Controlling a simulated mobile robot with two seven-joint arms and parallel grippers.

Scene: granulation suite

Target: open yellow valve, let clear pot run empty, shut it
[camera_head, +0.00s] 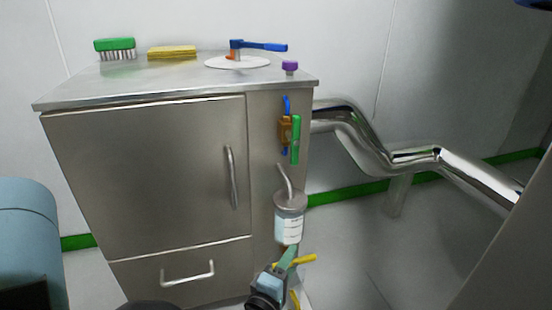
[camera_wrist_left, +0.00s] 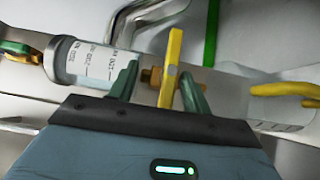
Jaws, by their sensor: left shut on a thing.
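The clear pot (camera_head: 289,228) with a grey lid and white label hangs upright on the cabinet's side. It lies sideways in the left wrist view (camera_wrist_left: 88,62); I cannot make out a liquid level. Below it is the yellow valve (camera_head: 303,259), its lever pointing right, crosswise to the pot's outlet line. In the wrist view the yellow lever (camera_wrist_left: 171,65) stands between the fingers beside a brass body (camera_wrist_left: 151,77). My left gripper (camera_head: 287,256) is shut on this lever, its fingers (camera_wrist_left: 160,82) on either side. My right gripper is not in view.
A steel cabinet (camera_head: 150,180) carries a green brush (camera_head: 115,46), yellow sponge (camera_head: 172,52), and blue-handled fitting (camera_head: 262,46). Blue and green levers (camera_head: 295,138) sit above the pot. Below the valve, a curved yellow piece (camera_wrist_left: 285,90) lies by a translucent vessel (camera_wrist_left: 283,116). A shiny pipe (camera_head: 365,145) runs right.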

